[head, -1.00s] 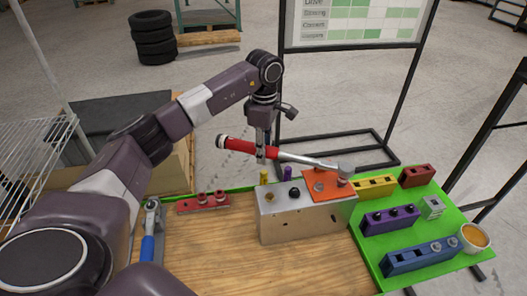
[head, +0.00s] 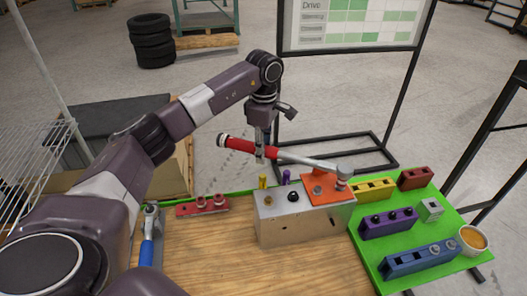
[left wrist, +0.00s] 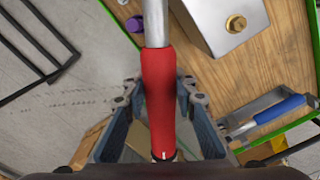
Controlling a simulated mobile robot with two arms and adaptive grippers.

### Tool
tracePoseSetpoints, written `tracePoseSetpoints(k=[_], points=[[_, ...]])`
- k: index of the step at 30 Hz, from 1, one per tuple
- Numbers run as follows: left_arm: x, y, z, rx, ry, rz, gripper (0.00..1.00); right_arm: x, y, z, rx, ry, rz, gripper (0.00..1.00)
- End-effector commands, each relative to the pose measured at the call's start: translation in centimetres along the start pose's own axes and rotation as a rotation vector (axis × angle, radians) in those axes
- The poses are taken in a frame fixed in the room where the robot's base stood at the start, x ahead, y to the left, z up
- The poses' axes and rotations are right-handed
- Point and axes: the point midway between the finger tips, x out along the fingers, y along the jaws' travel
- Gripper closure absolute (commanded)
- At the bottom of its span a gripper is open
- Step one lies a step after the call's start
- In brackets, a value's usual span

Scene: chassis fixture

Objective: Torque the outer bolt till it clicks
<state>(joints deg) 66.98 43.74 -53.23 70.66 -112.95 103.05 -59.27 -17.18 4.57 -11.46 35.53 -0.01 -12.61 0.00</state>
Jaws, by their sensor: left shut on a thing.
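My left gripper (head: 262,152) is shut on the red handle of a torque wrench (head: 310,162). The same red handle (left wrist: 158,95) runs between the fingers in the left wrist view. The wrench's silver shaft slopes down to the right. Its head sits at the outer bolt (head: 340,185) on the orange plate (head: 326,197); I cannot tell how fully it is seated. A second bolt (head: 317,190) stands on the plate to the left. The plate lies on the right end of the silver chassis block (head: 285,225). My right gripper is not in view.
A green mat (head: 445,202) at right carries purple (head: 372,229), blue (head: 405,262), yellow and red socket holders and a small cup (head: 472,239). A red holder (head: 188,210) and a blue-handled tool (head: 147,250) lie at left. Bare wood (head: 220,260) is free in front.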

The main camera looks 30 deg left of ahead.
Motion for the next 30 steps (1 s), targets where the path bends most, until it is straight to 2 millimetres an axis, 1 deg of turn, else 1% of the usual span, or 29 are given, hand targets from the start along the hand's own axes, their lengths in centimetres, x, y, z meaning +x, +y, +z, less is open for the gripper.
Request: tracePoseSetpoints(k=[1, 24, 30], points=[[-0.5, 0.1, 0.1, 0.000, -0.003, 0.005, 1.00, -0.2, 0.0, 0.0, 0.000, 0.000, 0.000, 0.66], [-1.6, 0.1, 0.1, 0.000, -0.004, 0.005, 1.00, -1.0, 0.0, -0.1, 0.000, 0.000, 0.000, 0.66], [-2.5, 0.1, 0.1, 0.000, -0.004, 0.006, 1.00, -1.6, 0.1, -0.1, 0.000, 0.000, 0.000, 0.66]])
